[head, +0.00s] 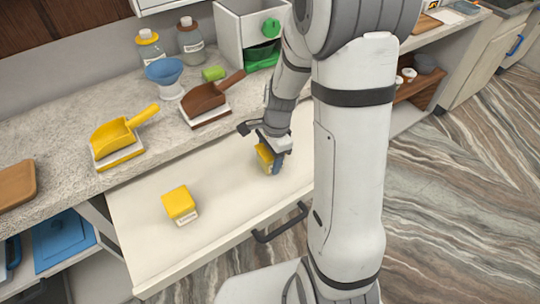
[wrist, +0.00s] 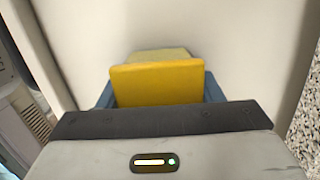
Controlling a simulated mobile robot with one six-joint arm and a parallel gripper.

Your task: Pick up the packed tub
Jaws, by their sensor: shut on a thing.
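My gripper (head: 274,162) reaches down over the open drawer and is shut on a yellow-lidded tub (head: 264,157). In the wrist view the tub's yellow lid (wrist: 158,83) sits between the blue fingertips, tilted, and its lower part is mostly hidden by the gripper body. Whether the held tub touches the drawer floor I cannot tell.
The pale drawer (head: 225,222) is pulled out, with a dark handle (head: 281,224) in front. On the counter behind stand a yellow scoop (head: 117,137), a brown scoop (head: 207,98), a blue bowl (head: 164,71) and two bottles. The drawer floor between the tubs is clear.

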